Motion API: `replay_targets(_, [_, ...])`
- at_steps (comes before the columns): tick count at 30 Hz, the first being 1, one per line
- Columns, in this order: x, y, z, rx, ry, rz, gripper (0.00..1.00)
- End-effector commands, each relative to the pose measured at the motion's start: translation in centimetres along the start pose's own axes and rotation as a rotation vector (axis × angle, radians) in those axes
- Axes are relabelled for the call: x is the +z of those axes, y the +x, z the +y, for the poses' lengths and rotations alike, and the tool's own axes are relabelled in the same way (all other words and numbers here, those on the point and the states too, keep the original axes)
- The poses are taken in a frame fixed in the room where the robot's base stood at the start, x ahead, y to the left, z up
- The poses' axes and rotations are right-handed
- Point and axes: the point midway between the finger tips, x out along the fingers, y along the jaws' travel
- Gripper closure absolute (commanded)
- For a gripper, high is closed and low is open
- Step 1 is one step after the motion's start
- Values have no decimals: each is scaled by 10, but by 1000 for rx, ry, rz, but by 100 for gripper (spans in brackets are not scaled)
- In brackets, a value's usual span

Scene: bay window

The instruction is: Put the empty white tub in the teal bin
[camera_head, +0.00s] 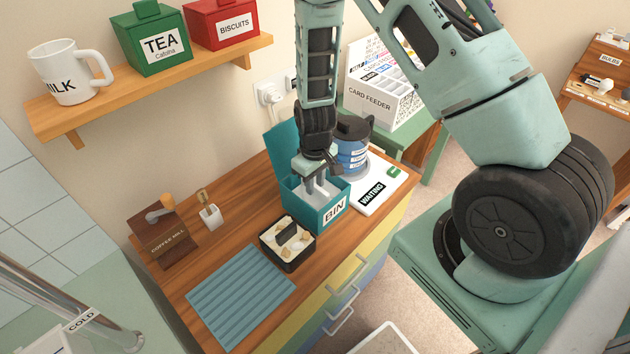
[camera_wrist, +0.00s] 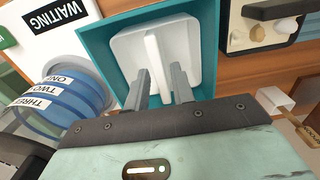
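The teal bin (camera_head: 316,220), labelled BIN, stands on the wooden counter with its lid (camera_head: 283,148) raised. It also shows in the wrist view (camera_wrist: 96,52). The white tub (camera_wrist: 130,50) is within the bin's opening, with teal walls around it; how deep it sits is hard to tell. A raised white grip runs along its middle. In the head view my gripper (camera_head: 318,182) hides most of the tub.
A black tray (camera_head: 272,250) with pale pieces sits close in front of the bin. A ribbed blue mat (camera_head: 240,296), coffee mill (camera_head: 160,235) and small white pot (camera_head: 211,216) stand left. A wall shelf (camera_head: 150,87) is above.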

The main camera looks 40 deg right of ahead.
Motion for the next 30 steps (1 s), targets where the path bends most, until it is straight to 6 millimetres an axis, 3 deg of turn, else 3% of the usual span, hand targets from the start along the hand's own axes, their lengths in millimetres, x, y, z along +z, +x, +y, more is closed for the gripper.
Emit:
replay_targets(10, [0,-1,0,0,0,0,63])
replay_targets(14, [-1,-10,0,1,-1,2,63])
replay_targets(20, [-2,-44,0,2,-2,6,63])
replay_targets(30, [-1,-118,0,1,-1,5,63])
